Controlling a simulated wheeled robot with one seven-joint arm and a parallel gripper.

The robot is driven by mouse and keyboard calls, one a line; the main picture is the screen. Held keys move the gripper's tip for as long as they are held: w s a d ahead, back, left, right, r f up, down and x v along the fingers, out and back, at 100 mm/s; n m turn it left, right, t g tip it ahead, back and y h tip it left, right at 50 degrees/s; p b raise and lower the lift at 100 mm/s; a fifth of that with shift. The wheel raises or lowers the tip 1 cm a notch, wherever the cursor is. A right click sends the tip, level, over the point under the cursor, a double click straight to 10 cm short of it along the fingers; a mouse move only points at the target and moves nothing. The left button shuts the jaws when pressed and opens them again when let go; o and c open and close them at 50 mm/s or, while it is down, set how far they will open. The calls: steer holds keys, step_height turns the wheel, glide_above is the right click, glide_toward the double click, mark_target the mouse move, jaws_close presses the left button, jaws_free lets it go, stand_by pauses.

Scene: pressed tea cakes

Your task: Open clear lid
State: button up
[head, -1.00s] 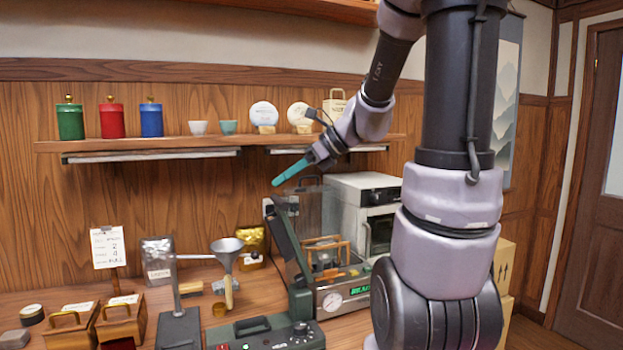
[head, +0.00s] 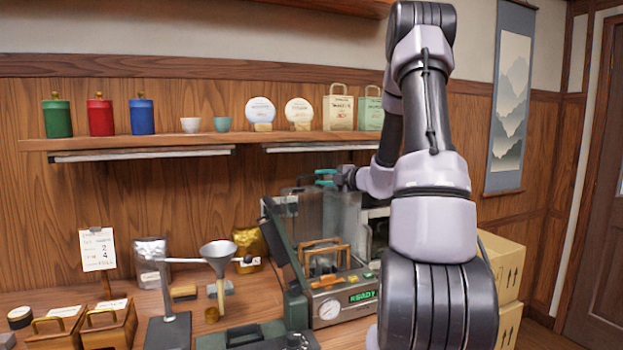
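The clear lid (head: 343,218) is a see-through panel at the back of a metal machine (head: 333,312) with a gauge and a green READY display. It looks upright, but its exact angle is hard to tell. My gripper (head: 326,178) has teal fingers and is by the lid's top edge, near a dark handle-like bar (head: 298,189). The two fingers show apart, one above the other. I cannot tell whether they touch the lid, and nothing is clearly held between them.
A dark green tilted panel (head: 284,243) stands left of the lid. A wooden-handled piece (head: 325,250) sits in the machine. A funnel stand (head: 218,252) and wooden boxes (head: 108,325) are on the left. The shelf (head: 250,139) runs above; cartons (head: 502,268) are at right.

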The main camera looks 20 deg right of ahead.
mark_target(313, 177)
steer(key=x, duration=0.5)
steer(key=shift+w+a, duration=0.1)
jaws_close()
stand_by(1.3)
